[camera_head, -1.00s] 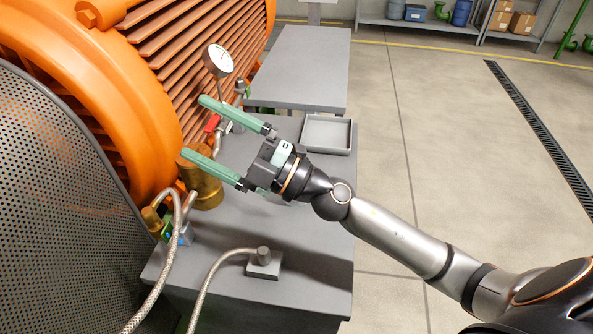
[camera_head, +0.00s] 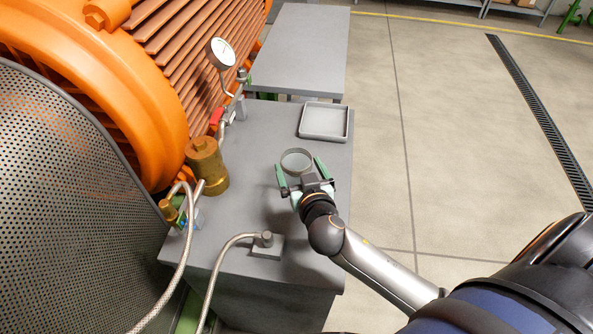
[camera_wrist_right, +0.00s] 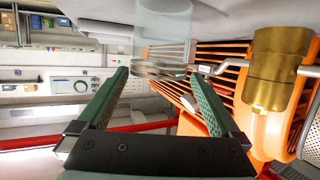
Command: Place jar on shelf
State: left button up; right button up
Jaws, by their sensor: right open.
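A clear glass jar (camera_head: 296,161) with a grey rim stands upright on the grey bench top (camera_head: 258,147). My right gripper (camera_head: 298,164) is open, its two green fingers reaching forward on either side of the jar's near side. In the right wrist view, which is turned upside down, the see-through jar (camera_wrist_right: 163,32) shows between and beyond the fingertips. I cannot tell whether a finger touches it. Part of a grey shelf rack (camera_head: 492,10) shows at the far top edge, mostly cut off. My left gripper is not in view.
A shallow grey tray (camera_head: 325,136) lies just behind the jar. A brass cylinder (camera_head: 206,165), a pressure gauge (camera_head: 223,53) and a braided hose (camera_head: 222,262) stand to the left and front. An orange ribbed machine (camera_head: 200,50) bounds the left.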

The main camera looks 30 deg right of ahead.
aim_at(293, 153)
jog(key=shift+f+p+x, duration=0.2)
jog(key=shift+p+x, duration=0.1)
jog(key=shift+x, duration=3.2)
jog(key=shift+s+d, duration=0.1)
jog(key=shift+c, duration=0.2)
jog(key=c, duration=1)
jog(key=shift+r, duration=0.1)
jog(key=shift+c, duration=1)
